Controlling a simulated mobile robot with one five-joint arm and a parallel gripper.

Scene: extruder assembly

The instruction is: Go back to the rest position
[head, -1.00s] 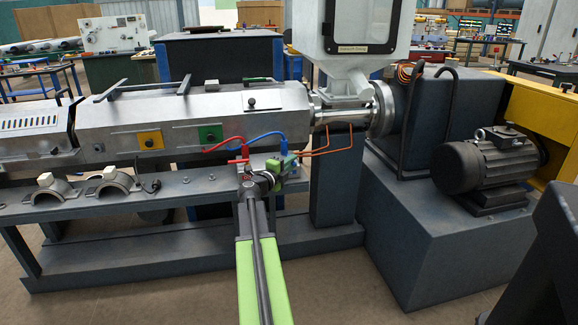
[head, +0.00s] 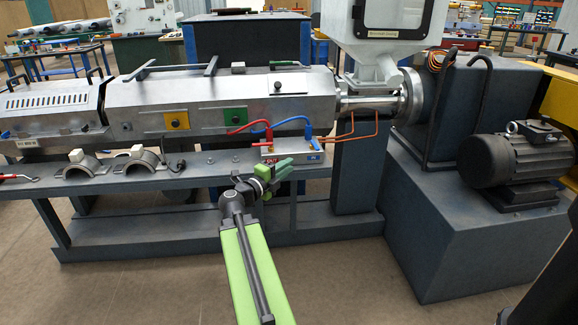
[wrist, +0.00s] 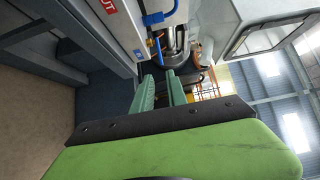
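My gripper (head: 288,166) is in front of the shelf edge, just below and in front of a silver block (head: 293,151) with red and blue labels. Its green fingers point to the right and look empty. In the wrist view my gripper (wrist: 159,74) shows two green fingers with a narrow gap and nothing between them. A red hose (head: 245,127) and a blue hose (head: 285,121) run from the block up to the extruder barrel (head: 215,92). In the wrist view the block (wrist: 125,25) and the blue hose (wrist: 158,17) are close beyond the fingers.
Two half-round clamps (head: 82,166) and a red-handled tool (head: 18,178) lie on the grey shelf (head: 200,163) at left. A motor (head: 510,165) on a dark base stands at right. A white hopper (head: 375,35) rises above the barrel. The floor in front is clear.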

